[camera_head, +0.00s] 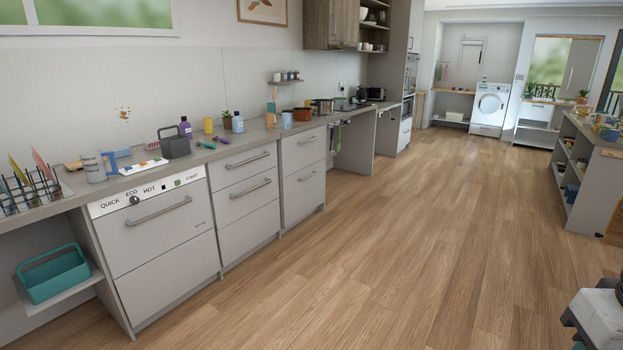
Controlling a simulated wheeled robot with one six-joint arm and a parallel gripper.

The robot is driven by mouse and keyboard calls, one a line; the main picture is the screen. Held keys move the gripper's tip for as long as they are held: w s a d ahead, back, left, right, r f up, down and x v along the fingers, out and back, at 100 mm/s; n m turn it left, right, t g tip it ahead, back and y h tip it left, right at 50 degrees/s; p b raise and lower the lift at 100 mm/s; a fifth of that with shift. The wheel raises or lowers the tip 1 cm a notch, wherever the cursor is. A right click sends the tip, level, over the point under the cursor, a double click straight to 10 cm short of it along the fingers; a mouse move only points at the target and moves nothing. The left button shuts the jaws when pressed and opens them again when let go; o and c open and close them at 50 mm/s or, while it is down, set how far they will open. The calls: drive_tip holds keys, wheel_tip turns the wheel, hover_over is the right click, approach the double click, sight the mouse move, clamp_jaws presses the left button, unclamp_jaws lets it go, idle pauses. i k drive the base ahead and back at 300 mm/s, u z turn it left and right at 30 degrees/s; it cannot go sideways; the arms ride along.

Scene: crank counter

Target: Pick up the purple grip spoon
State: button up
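A small purple-handled utensil (221,139), which looks like the purple grip spoon, lies on the grey counter (240,150) above the drawer units. Its bowl end is too small to make out. A green utensil (206,145) lies close to its left. A grey and dark part of what seems to be my arm shows at the bottom right corner, far from the counter. My gripper's fingers are not in view.
A dark grey box with a handle (174,141), a purple bottle (185,127), a yellow cup (208,125) and a blue bottle (237,122) stand around the utensils. A teal basket (53,275) sits on a low shelf. The wooden floor (400,230) is clear.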

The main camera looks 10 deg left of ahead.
sight(215, 138)
drive_tip(key=u, duration=0.25)
drive_tip(key=i, duration=2.25)
drive_tip(key=u, duration=0.7)
drive_tip(key=i, duration=2.4)
drive_tip(key=u, duration=0.25)
drive_tip(key=i, duration=0.8)
drive_tip(key=u, duration=0.1)
